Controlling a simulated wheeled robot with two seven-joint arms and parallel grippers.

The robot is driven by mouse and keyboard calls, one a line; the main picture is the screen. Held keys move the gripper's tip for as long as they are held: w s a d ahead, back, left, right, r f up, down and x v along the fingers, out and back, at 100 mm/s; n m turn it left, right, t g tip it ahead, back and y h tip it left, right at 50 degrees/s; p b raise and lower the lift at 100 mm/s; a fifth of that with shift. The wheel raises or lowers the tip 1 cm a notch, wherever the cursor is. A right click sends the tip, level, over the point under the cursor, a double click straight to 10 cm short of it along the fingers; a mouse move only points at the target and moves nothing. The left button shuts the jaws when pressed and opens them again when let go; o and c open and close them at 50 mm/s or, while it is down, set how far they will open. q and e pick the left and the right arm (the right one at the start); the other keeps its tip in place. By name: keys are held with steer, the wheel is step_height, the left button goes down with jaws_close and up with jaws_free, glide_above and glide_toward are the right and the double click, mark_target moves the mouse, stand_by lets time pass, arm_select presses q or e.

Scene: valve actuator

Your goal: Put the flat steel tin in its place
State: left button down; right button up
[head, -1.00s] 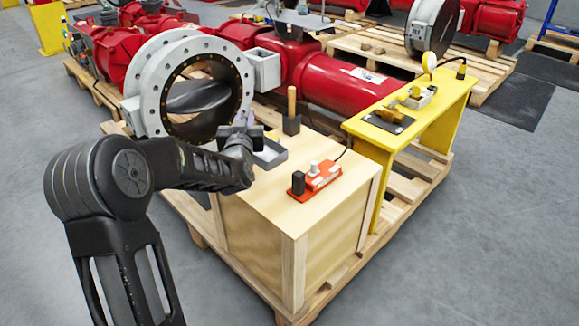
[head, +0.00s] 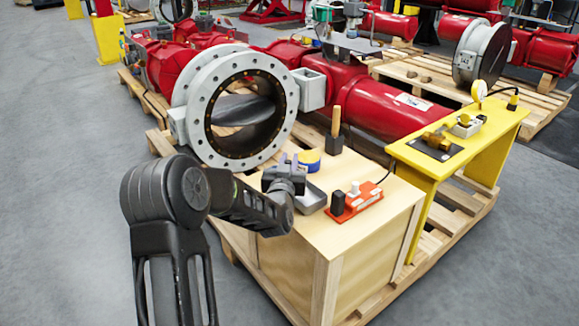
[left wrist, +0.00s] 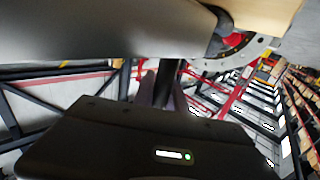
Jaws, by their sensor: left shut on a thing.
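My left gripper (head: 288,166) is over the near left part of the plywood crate top. A shallow grey tray (head: 312,199) is on the crate just below and right of the gripper, partly hidden by the wrist. In the left wrist view the fingers (left wrist: 165,88) close on a dark narrow shape, seen poorly. My right gripper is in neither view.
The plywood crate (head: 370,225) also bears a dark block with a wooden handle (head: 335,125) and a red box with a black knob (head: 355,203). A grey flanged valve (head: 185,100) stands behind left. A yellow bench (head: 490,135) with brass parts is right.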

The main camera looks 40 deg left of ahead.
arm_select(q)
steer(key=shift+f, duration=0.45)
steer(key=shift+f, duration=0.1)
steer(key=c, duration=1.8)
jaws_free()
steer(key=shift+f, duration=0.1)
steer(key=o, duration=0.5)
steer(key=shift+c, duration=0.2)
